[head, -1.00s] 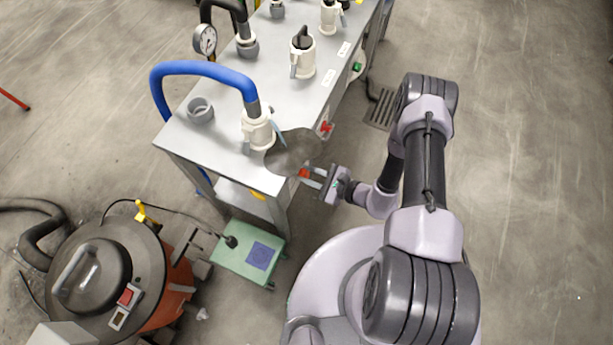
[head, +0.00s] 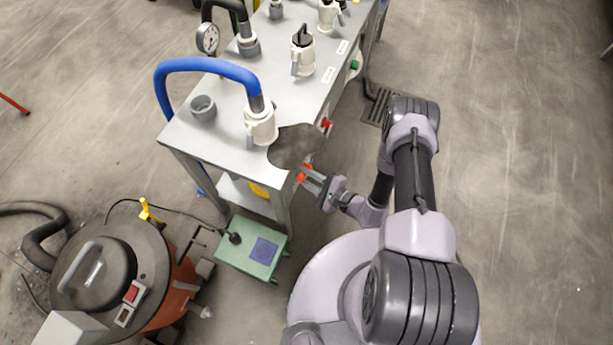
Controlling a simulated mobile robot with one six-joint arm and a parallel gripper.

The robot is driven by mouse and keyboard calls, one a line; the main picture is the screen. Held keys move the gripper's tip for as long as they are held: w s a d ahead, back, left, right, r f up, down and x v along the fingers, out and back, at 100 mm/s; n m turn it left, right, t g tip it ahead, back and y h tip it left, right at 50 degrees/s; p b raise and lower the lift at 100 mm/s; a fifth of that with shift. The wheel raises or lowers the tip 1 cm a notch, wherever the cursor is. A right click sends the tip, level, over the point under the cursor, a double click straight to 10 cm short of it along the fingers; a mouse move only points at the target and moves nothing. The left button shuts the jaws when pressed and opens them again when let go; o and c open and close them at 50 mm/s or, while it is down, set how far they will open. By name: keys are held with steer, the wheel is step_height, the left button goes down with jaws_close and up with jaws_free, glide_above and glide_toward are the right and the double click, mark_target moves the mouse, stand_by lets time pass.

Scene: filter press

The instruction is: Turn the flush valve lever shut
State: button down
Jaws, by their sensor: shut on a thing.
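The red-orange lever (head: 306,171) shows at the right front side of the grey bench, just below the edge of its top. My gripper (head: 308,177) reaches it from the lower right, with its fingers shut on the lever. The fingers hide part of the lever. The valve body behind it is hidden under the bench top, so I cannot tell the lever's exact angle.
The grey bench (head: 222,133) carries a blue hose (head: 208,67), white couplings (head: 261,124) and a pressure gauge (head: 208,38). A red knob (head: 326,124) sits on its side. A green box (head: 252,249) and a drum vacuum (head: 105,275) stand left on the floor. The right floor is clear.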

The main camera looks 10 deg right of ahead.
steer(key=c, duration=1.2)
jaws_free()
steer(key=p+v, duration=0.4)
steer(key=v, duration=1.3)
steer(key=shift+d+p, duration=0.15)
steer(key=shift+p, duration=0.15)
steer(key=shift+s+r, duration=0.1)
